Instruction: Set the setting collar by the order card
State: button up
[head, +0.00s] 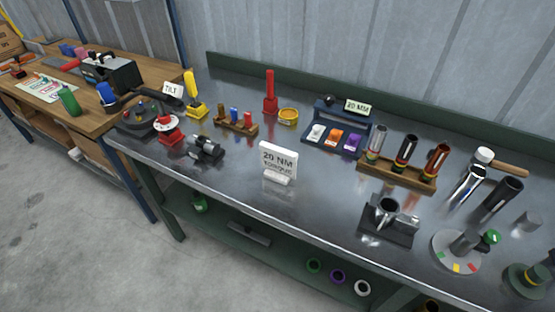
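A white standing card (278,160) near the middle of the steel bench reads "20 NM" with a smaller line that looks like "TORQUE". I cannot tell for certain which part is the setting collar. A round grey plate (447,255) at the right bears red, yellow and green marks around a dark upright cylinder, with a green knob (491,237) at its side. A dark green round base with a yellow band (528,279) stands at the lower right. A black, ribbed device (205,149) lies left of the card. My gripper is not in view.
A blue rack (335,133) with coloured pieces has a second label, reading about "20 MM". A wooden rack (397,178) holds several tubes. A mallet (500,163) and loose tubes lie right. A dark clamp fixture (388,222) stands near the front edge. Bare steel surrounds the card.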

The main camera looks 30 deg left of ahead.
aim_at(163, 120)
jog(key=u, duration=1.5)
